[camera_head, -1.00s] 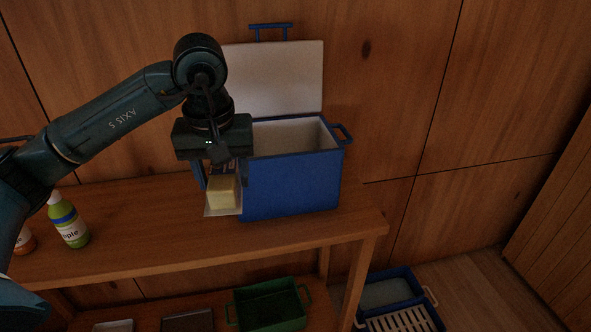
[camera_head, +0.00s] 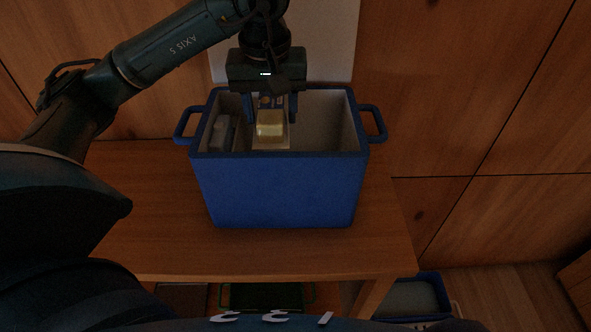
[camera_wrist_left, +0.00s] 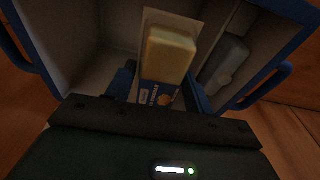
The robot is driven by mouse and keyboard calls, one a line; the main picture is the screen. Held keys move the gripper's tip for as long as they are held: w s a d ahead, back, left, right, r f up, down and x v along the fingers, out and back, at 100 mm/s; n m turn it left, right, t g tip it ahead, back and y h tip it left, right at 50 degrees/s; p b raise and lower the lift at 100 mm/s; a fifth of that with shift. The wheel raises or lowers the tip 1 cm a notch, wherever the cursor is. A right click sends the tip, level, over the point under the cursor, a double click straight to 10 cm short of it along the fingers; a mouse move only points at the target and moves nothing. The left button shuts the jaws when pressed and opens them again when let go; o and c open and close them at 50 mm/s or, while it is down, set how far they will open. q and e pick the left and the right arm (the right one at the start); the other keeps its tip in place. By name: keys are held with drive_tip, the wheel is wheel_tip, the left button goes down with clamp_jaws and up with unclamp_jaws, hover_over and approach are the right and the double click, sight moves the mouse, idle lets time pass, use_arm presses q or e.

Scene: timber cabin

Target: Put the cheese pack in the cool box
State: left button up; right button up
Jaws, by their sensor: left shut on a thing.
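The blue cool box (camera_head: 282,190) stands open on the wooden bench, its pale lid raised behind it. My left gripper (camera_head: 271,112) points down at the mouth of the box and is shut on the cheese pack (camera_head: 270,126), a pale card with a yellow block on it. In the left wrist view the cheese pack (camera_wrist_left: 170,55) is between the fingers, with the inside of the box around it. I cannot tell how far the pack is from the box floor. My right gripper is not in view.
A grey item (camera_head: 223,133) lies inside the box at the left; it also shows in the wrist view (camera_wrist_left: 226,62). The right part of the box interior looks empty. A green crate (camera_head: 262,297) and a blue crate (camera_head: 410,297) are below the bench.

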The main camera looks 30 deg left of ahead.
use_arm(q)
drive_tip(key=shift+f, duration=4.55)
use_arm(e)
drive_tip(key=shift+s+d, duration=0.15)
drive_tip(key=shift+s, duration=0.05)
